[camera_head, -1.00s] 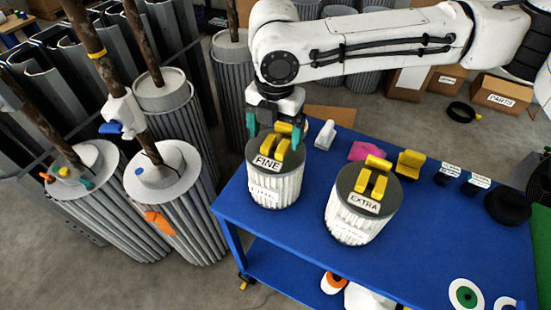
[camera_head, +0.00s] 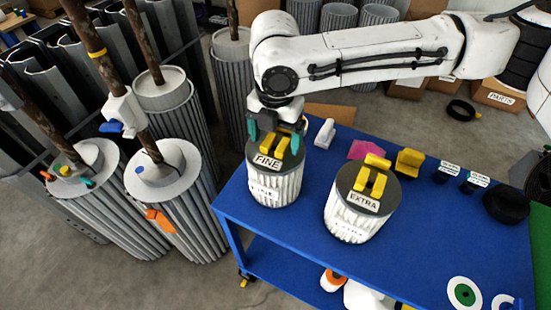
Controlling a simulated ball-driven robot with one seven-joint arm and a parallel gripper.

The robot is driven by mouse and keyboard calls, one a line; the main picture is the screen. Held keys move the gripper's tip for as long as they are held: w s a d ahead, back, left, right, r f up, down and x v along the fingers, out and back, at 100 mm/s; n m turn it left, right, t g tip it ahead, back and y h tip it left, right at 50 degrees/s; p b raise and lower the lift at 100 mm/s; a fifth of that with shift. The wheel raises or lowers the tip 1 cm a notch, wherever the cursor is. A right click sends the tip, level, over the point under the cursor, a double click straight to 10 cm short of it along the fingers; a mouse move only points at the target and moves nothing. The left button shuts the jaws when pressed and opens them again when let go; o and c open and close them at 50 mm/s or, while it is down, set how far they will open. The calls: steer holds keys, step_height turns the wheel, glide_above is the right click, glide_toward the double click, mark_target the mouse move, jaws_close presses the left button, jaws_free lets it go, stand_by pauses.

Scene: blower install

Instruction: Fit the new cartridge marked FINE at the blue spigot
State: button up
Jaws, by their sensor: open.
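The cartridge marked FINE (camera_head: 275,188) stands upright on the blue table, a white pleated cylinder with a dark top and a yellow handle (camera_head: 273,144). My gripper (camera_head: 273,138) is open, its teal fingers on either side of that handle, just over the cartridge's top. I cannot tell whether they touch it. The cartridge marked EXTRA (camera_head: 347,218) stands to the right, also with a yellow handle. A blue mark, perhaps the blue spigot (camera_head: 139,170), shows on the round pale top of a grey ribbed cylinder (camera_head: 180,208) at left.
The blue table (camera_head: 290,240) also holds a white piece (camera_head: 325,133), a magenta piece (camera_head: 364,150), a yellow block (camera_head: 408,162) and a black ring (camera_head: 507,205). Brown pipes (camera_head: 136,70) rise from the grey cylinders. An orange piece (camera_head: 160,221) sits on one cylinder's side.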

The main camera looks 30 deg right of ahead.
jaws_close()
stand_by(0.8)
